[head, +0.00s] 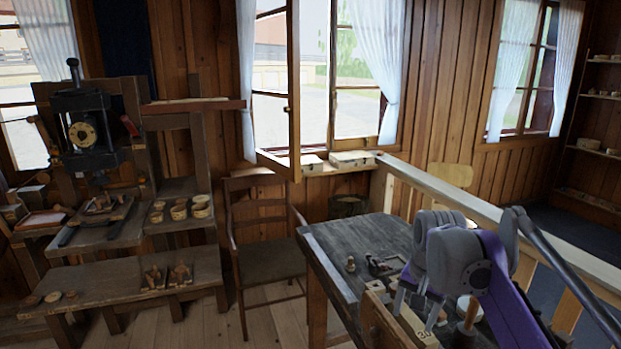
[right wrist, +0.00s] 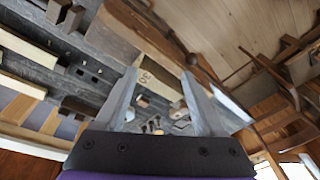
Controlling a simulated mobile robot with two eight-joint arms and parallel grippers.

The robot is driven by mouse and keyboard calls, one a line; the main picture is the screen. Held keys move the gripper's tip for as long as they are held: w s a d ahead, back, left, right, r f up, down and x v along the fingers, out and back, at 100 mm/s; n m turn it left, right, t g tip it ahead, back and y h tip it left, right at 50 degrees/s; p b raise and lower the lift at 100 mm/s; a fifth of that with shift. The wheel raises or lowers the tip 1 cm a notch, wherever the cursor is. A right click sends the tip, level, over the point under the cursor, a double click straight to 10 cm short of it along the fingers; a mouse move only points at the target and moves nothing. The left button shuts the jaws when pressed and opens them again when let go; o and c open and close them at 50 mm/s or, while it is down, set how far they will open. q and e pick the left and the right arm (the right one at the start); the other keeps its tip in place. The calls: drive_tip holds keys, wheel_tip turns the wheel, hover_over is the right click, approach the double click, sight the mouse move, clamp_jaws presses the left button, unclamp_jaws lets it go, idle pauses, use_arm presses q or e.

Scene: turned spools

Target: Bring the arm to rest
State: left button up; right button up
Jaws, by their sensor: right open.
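My right gripper (head: 416,298) is over the near part of the dark workbench (head: 350,238), at the lower right of the head view. In the right wrist view its two fingers (right wrist: 160,98) are spread wide with nothing held between them. A wooden block marked 30 (right wrist: 146,78) shows beyond the gap between the fingers, apart from them. My left gripper is not in the head view. Small turned pieces, among them a little spool-like one (head: 351,264), stand on the bench top. My right arm hides part of the bench's right side.
A wooden chair (head: 265,255) stands left of the bench. A light wooden rail (head: 455,200) runs behind it. At the left stand a black press (head: 85,130) and a low bench (head: 110,284) with small wooden pieces.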

drive_tip(key=s+a+f+n+t, duration=0.1)
drive_tip(key=s+f+n, duration=0.2)
drive_tip(key=s+f, duration=0.6)
drive_tip(key=s+a+f+n+t, duration=0.2)
drive_tip(key=s+f+n, duration=0.2)
drive_tip(key=s+f, duration=0.6)
drive_tip(key=s, duration=0.6)
drive_tip(key=shift+a+f, duration=0.15)
drive_tip(key=shift+f, duration=0.15)
drive_tip(key=shift+c, duration=0.2)
